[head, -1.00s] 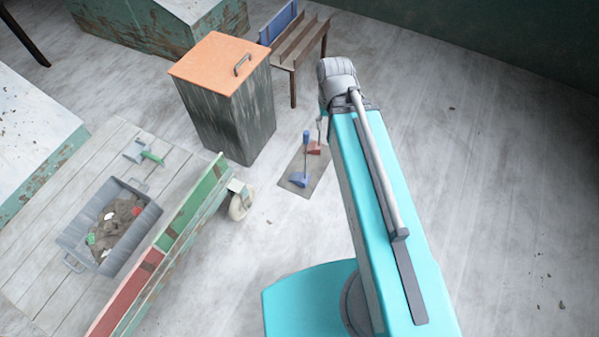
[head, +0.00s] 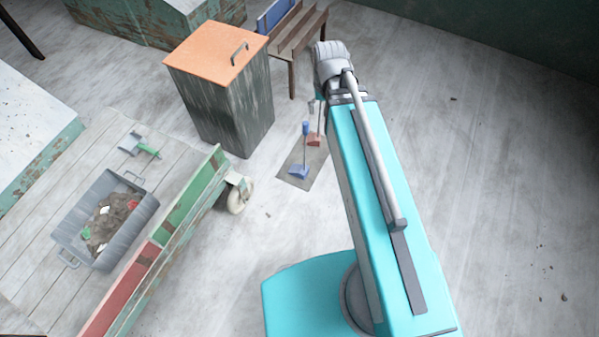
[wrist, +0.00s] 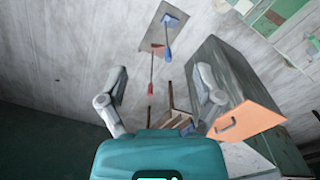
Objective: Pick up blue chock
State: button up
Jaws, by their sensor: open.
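The blue chock (head: 299,172) is a small blue wedge with an upright handle ending in a blue grip. It sits on a dark mat (head: 291,186) on the floor. A similar red chock (head: 314,141) sits behind it on the same mat. In the wrist view the blue chock (wrist: 170,20) is at the top, with the red chock (wrist: 157,46) beside it. My gripper (wrist: 160,82) is open and empty in the wrist view, its fingers apart, with the chocks beyond the fingertips.
A bin with an orange lid (head: 216,52) stands left of the mat. A slatted rack (head: 292,45) stands behind. The floor at right is clear.

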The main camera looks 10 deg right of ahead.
aim_at(305, 123)
jog(key=w+f+m+b, duration=0.9)
jog(key=w+f+b, duration=1.6)
jog(key=f, duration=0.1)
jog(key=shift+w+f+b, duration=0.3)
jog(key=shift+w+f, duration=0.1)
jog(key=shift+a, duration=0.15)
jog(key=shift+f, duration=0.15)
notch_tip(305, 123, down, 8)
jog(key=b, duration=0.8)
jog(key=shift+f+b, duration=0.15)
jog(key=shift+b, duration=0.15)
jog(key=f+b, duration=0.3)
jog(key=shift+w+f, duration=0.25)
jog(key=shift+f+b, duration=0.85)
jog(key=shift+b, duration=0.25)
jog(key=shift+c, duration=0.3)
